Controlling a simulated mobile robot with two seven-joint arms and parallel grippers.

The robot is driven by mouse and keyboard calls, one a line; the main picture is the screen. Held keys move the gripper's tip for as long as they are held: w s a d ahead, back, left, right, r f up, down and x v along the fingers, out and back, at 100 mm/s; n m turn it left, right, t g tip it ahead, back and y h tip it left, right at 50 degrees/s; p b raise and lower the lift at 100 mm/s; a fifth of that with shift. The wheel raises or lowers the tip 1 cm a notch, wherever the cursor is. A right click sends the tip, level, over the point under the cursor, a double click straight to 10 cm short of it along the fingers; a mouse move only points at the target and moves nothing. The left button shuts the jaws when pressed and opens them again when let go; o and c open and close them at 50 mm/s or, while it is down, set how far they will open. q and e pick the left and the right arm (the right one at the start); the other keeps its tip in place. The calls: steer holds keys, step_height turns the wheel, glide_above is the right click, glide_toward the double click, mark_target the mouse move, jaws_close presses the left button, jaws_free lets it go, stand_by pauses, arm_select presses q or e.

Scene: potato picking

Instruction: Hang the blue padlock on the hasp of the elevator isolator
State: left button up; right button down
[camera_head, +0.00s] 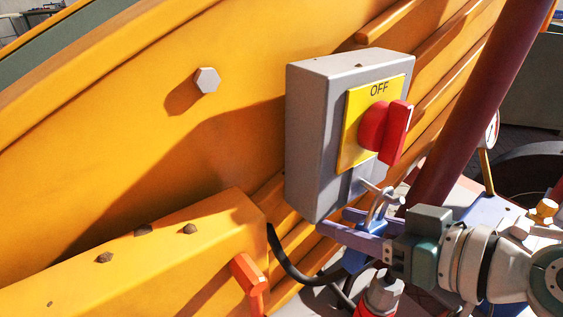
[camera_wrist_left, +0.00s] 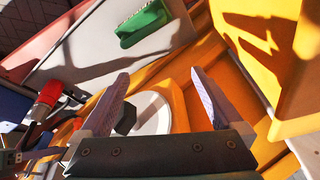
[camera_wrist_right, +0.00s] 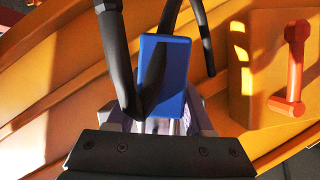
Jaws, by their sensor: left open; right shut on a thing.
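The elevator isolator (camera_head: 318,135) is a grey box on the yellow machine side, with a yellow plate marked OFF and a red handle (camera_head: 374,127). A small grey hasp (camera_head: 362,183) juts out below the plate. My right gripper (camera_head: 338,222) is shut on the blue padlock (camera_head: 354,260) just below the box. The padlock's metal shackle (camera_head: 381,204) points up close to the hasp; I cannot tell whether it passes through it. The blue body also fills the middle of the right wrist view (camera_wrist_right: 176,72). My left gripper (camera_wrist_left: 160,74) is open and empty in the left wrist view.
A dark cable (camera_head: 288,265) loops below the box. An orange lever (camera_head: 248,274) stands left of it, and a red-and-grey part (camera_head: 380,294) below my right gripper. A dark red pipe (camera_head: 480,100) slants up at right. A green block (camera_wrist_left: 143,24) shows in the left wrist view.

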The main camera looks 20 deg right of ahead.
steer(key=shift+c, duration=1)
jaws_free()
